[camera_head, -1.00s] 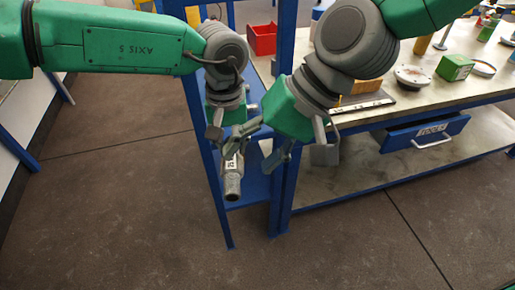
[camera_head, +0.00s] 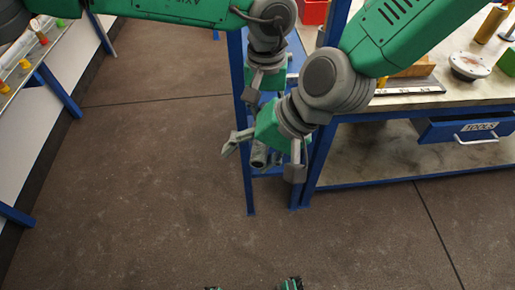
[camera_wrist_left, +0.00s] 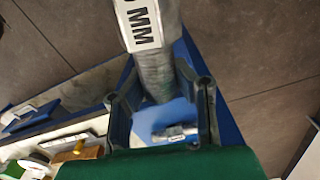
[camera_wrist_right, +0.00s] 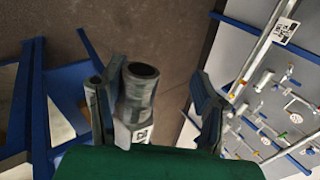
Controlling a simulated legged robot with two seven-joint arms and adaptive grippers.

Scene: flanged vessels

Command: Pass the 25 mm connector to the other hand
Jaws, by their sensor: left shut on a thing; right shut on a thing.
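The 25 mm connector is a grey metal cylinder with a white label; its end (camera_head: 259,155) shows in the head view, between the fingers of my right gripper (camera_head: 264,153). In the right wrist view its hollow end (camera_wrist_right: 140,88) stands beside the left finger. In the left wrist view the connector (camera_wrist_left: 150,42) shows its label, partly cut off, reading "MM". My left gripper (camera_head: 270,88) is behind the right one, shut on the connector; its hold is mostly hidden in the head view. My right gripper is also shut on it, though a gap shows beside its far finger.
A blue-framed workbench (camera_head: 410,105) with a drawer (camera_head: 465,128) stands at the right. A blue stand (camera_head: 247,175) is just behind the grippers. Another metal fitting (camera_wrist_left: 175,132) lies on a blue surface.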

